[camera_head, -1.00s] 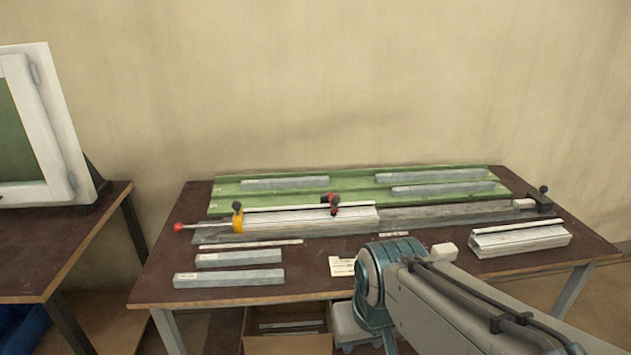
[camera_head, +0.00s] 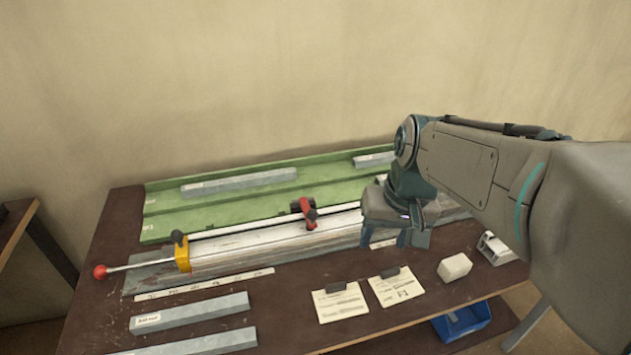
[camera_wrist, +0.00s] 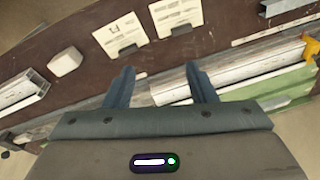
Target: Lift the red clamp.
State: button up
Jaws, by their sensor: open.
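The red clamp (camera_head: 308,212), with a dark knob, sits on the white profile (camera_head: 240,243) lying along the bench in the head view. My gripper (camera_head: 408,238) is to the right of the clamp in that view, above the profile bed, fingers pointing down. It is open and empty. Both fingers also show spread apart in the wrist view (camera_wrist: 160,82), over the front edge of the profile line. I cannot make out the red clamp in the wrist view; my gripper body covers much of the lower part.
A yellow clamp (camera_head: 182,252) with a red-knobbed rod (camera_head: 100,271) holds the profile's left end. A green tray (camera_head: 230,205) with grey bars lies behind. Paper cards (camera_head: 340,303), a white block (camera_head: 455,267) and grey bars (camera_head: 190,313) lie in front.

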aim_at(313, 215)
jog(key=w+a+n+g+y, duration=0.1)
jog(key=w+a+y, duration=0.15)
jog(key=w, duration=0.65)
jog(key=w+a+g+y, duration=0.15)
jog(key=w+a, duration=0.25)
jog(key=w, duration=0.5)
jog(key=x, duration=1.3)
jog(key=shift+a+p, duration=0.1)
jog(key=shift+p, duration=0.3)
